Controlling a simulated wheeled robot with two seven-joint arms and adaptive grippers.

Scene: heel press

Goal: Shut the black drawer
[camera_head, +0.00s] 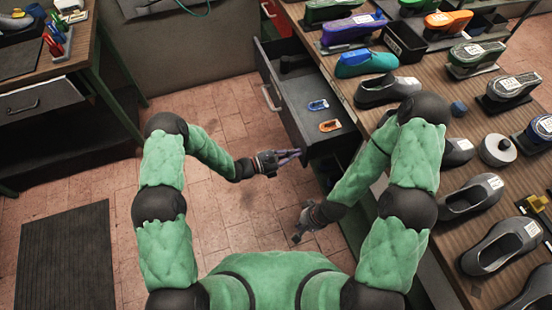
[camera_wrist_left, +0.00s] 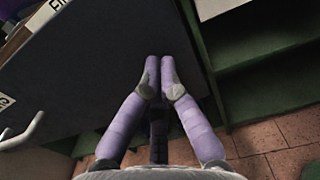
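The black drawer (camera_head: 280,97) stands open, pulled out leftward from beneath the workbench. Its handle (camera_head: 270,98) is on the front panel, and the handle also shows at the left of the left wrist view (camera_wrist_left: 24,134). My left gripper (camera_head: 298,154) is at the near end of the drawer front. In the left wrist view its purple fingers (camera_wrist_left: 160,62) are together with nothing between them, in front of a dark panel. Whether they touch the panel is unclear. My right gripper (camera_head: 297,236) hangs low over the floor, near side of the drawer; its fingers are too small to read.
The drawer holds a blue tag (camera_head: 318,105), an orange tag (camera_head: 330,126) and a dark object. Several shoes and lasts cover the bench (camera_head: 440,90) above. A red drawer (camera_head: 272,12) lies behind. Tiled floor (camera_head: 215,110) is clear left of the drawer.

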